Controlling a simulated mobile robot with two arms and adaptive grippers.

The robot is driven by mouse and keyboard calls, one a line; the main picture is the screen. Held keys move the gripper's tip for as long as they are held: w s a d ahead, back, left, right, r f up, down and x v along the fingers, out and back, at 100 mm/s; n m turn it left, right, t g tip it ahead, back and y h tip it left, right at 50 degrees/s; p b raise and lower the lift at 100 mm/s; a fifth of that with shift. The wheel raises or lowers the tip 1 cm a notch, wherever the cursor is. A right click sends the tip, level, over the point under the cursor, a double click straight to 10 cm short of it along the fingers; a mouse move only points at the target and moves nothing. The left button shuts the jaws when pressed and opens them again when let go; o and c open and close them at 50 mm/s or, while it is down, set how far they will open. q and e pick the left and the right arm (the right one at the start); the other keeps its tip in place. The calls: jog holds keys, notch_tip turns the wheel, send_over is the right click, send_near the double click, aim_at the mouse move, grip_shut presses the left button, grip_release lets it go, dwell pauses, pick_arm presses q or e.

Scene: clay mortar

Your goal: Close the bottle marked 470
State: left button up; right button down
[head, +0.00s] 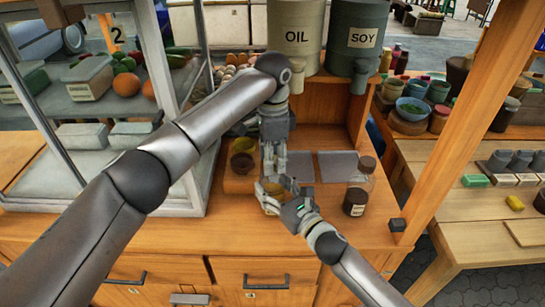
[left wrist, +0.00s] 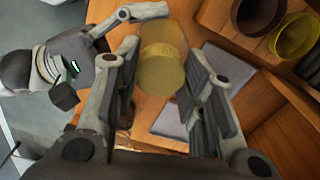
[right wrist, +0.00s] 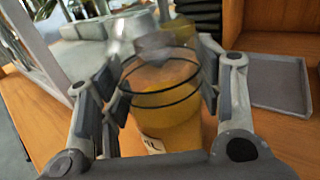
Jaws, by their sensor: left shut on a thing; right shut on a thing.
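A bottle with yellow contents (right wrist: 168,100) stands upright at the counter's front. Its label is partly visible in the right wrist view, but I cannot read the number. It also shows from above in the left wrist view (left wrist: 162,70) and low in the head view (head: 270,204). My right gripper (head: 277,187) is shut around the bottle's body from the side. My left gripper (head: 273,172) points down from above and is shut at its top, apparently on the lid. The lid is blurred, and I cannot tell whether it is seated.
A dark bottle with a pale label (head: 357,190) stands to the right. Two grey trays lie behind it, one being the right tray (head: 337,166). OIL (head: 296,35) and SOY (head: 361,38) containers stand at the back. A glass case is left; a wooden post is right.

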pick_arm(q)
jog(key=o, duration=1.2)
notch_tip(320, 180, up, 12)
jog(key=shift+r, duration=0.1)
pick_arm(e)
jog(key=shift+c, duration=1.7)
grip_release()
